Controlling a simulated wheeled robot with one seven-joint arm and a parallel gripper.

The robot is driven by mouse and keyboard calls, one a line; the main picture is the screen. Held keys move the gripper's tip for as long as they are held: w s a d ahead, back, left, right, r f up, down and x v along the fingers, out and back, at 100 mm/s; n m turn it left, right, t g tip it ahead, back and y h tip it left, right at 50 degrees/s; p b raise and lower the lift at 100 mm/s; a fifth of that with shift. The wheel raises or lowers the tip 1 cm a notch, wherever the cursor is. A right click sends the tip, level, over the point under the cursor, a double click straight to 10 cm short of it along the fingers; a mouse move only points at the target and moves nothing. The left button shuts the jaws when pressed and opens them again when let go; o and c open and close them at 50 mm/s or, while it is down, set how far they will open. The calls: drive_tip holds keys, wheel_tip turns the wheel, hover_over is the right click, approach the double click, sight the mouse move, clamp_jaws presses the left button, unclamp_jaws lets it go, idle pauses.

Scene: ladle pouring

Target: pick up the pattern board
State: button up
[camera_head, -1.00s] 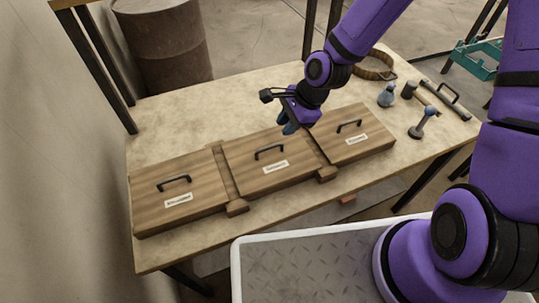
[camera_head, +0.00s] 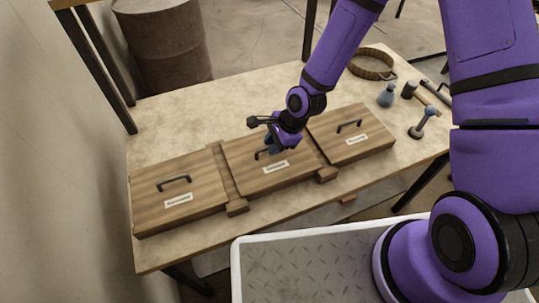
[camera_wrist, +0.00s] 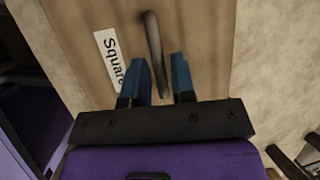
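Three wooden pattern boards lie in a row on the table, each with a dark handle and a white label: left board (camera_head: 150,205), middle board (camera_head: 240,170) and right board (camera_head: 375,140). My gripper (camera_head: 270,145) is at the middle board's handle (camera_head: 259,155), which it partly hides. In the wrist view my gripper (camera_wrist: 158,60) is open, with blue fingertips on either side of the line of the handle (camera_wrist: 154,45). I cannot tell whether they touch it.
Wooden blocks (camera_head: 237,208) separate the boards. A ring-shaped band (camera_head: 372,65), a blue-grey flask-like object (camera_head: 386,97) and small tools (camera_head: 424,122) stand at the table's right. A grey tray-like surface (camera_head: 300,270) is in front. The table behind the boards is clear.

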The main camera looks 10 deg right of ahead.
drive_tip(key=shift+x, duration=0.75)
clamp_jaws()
drive_tip(key=shift+r, duration=0.1)
